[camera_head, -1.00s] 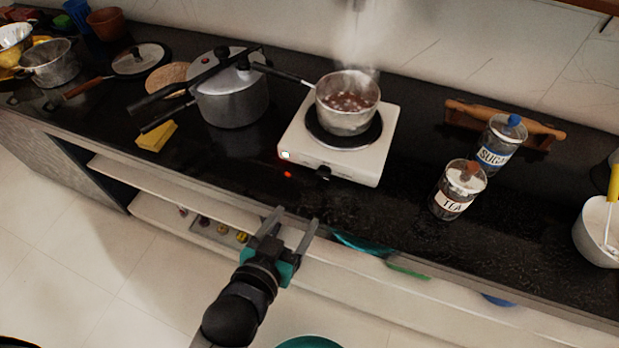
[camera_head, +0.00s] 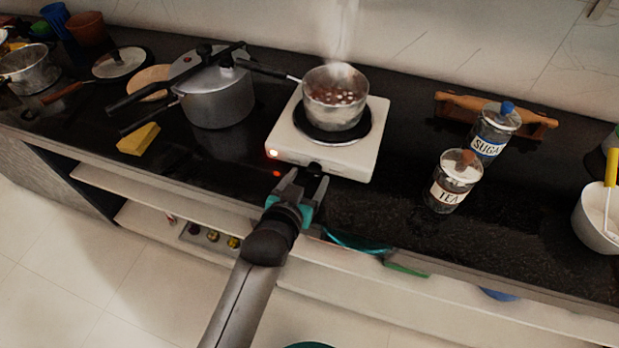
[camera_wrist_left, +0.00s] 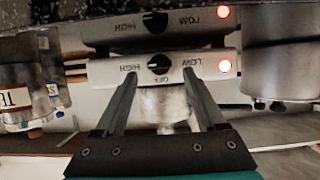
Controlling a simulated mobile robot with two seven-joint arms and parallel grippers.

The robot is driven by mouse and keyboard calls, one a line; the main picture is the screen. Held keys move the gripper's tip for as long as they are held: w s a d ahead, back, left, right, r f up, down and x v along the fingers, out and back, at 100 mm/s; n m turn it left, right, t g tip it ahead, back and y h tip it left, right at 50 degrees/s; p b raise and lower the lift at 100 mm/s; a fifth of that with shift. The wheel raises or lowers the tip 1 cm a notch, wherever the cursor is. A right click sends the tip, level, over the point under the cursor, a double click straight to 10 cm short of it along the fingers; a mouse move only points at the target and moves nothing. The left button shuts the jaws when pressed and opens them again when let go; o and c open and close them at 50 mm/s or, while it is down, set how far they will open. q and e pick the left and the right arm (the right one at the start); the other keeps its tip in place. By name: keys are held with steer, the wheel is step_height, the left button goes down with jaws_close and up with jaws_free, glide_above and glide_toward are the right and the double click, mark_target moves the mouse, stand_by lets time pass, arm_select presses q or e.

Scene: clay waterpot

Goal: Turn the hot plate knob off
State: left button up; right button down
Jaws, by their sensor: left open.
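The white hot plate (camera_head: 375,150) stands on the black counter with a lit orange light (camera_head: 273,153) at its front left corner. Its dark knob (camera_head: 315,167) is on the front face, partly behind my gripper. My left gripper (camera_head: 305,178) is open and empty just in front of the knob. In the wrist view its fingertips (camera_wrist_left: 160,78) lie either side of the knob; I cannot tell whether they touch. My right gripper is not in view.
A steaming pan (camera_head: 335,98) of bubbling liquid sits on the burner, its handle toward the pressure cooker (camera_head: 218,95). Tea (camera_head: 455,180) and sugar (camera_head: 495,130) jars stand right. A yellow sponge (camera_head: 139,139) lies left. The counter between hot plate and tea jar is clear.

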arm_select(q)
steer(key=shift+x, duration=0.85)
jaws_close()
